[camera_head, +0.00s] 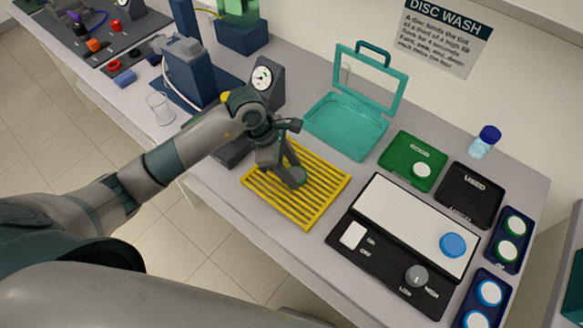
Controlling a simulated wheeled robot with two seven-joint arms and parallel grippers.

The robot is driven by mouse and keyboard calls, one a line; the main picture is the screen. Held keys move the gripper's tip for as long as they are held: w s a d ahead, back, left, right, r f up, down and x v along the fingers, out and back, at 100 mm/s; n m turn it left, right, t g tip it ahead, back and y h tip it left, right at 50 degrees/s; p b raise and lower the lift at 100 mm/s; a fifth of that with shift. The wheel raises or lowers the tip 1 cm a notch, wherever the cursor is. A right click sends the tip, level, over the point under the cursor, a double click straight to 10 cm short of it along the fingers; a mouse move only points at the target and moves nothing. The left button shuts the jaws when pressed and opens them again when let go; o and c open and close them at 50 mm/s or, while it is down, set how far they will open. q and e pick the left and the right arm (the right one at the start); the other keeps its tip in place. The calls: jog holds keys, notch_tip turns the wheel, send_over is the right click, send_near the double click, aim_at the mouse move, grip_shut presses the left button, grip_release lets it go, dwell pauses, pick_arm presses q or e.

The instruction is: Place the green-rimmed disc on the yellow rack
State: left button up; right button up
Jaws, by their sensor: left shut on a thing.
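The yellow rack (322,194) lies on the bench at the middle of the head view, a flat slatted grid. My left gripper (291,178) reaches in from the left and points down over the rack. It is shut on a small round thing with a greenish edge (299,176), which looks like the green-rimmed disc, low over the slats. The fingers hide most of it, and I cannot tell whether it touches the rack. Other green-rimmed white discs (506,249) sit in a navy holder at the right. My right gripper is not in view.
An open teal case (345,126) stands behind the rack. A green pad with a white disc (408,160), a black "USED" pad (469,194) and a black-and-white hotplate-like unit (408,235) are to the right. A gauge stand (264,80) is close behind my left wrist.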

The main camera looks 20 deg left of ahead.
pick_arm(q)
jog(key=o, duration=1)
jog(key=shift+r, duration=0.1)
jog(key=shift+a+r, duration=0.1)
jog(key=shift+r, duration=0.05)
jog(key=b+v, duration=0.5)
jog(key=v, duration=0.6)
jog(key=shift+s+a+r, duration=0.1)
jog(key=shift+a+r, duration=0.05)
jog(key=shift+r, duration=0.15)
